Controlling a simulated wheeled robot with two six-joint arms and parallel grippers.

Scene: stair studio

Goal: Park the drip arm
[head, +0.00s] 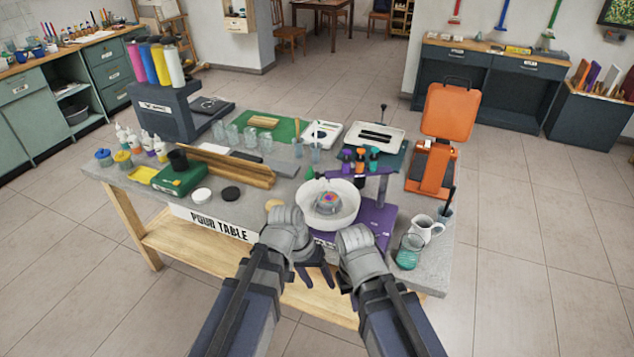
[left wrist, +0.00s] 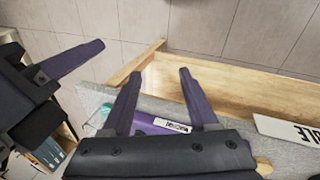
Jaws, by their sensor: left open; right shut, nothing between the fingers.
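The drip arm (head: 372,171) is a purple bar above the purple machine base (head: 378,222), at the right of a white bowl (head: 344,212). Several small bottles (head: 361,156) with orange, green and purple tops stand at it. My left gripper (head: 320,286) is open and empty, low at the table's front edge, in front of the bowl and below the drip arm. In the left wrist view its fingers (left wrist: 157,80) are spread over the table edge, with the labelled purple base (left wrist: 150,125) behind them. My right gripper (left wrist: 100,45) is shut and empty beside it; the head view mostly hides it.
An orange press (head: 440,140) stands at the table's right. A white pitcher (head: 424,229) and a glass with green liquid (head: 409,252) stand at the right front corner. Wooden rails (head: 232,166) and a black disc (head: 230,193) lie left of the bowl. The floor ahead of the table is clear.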

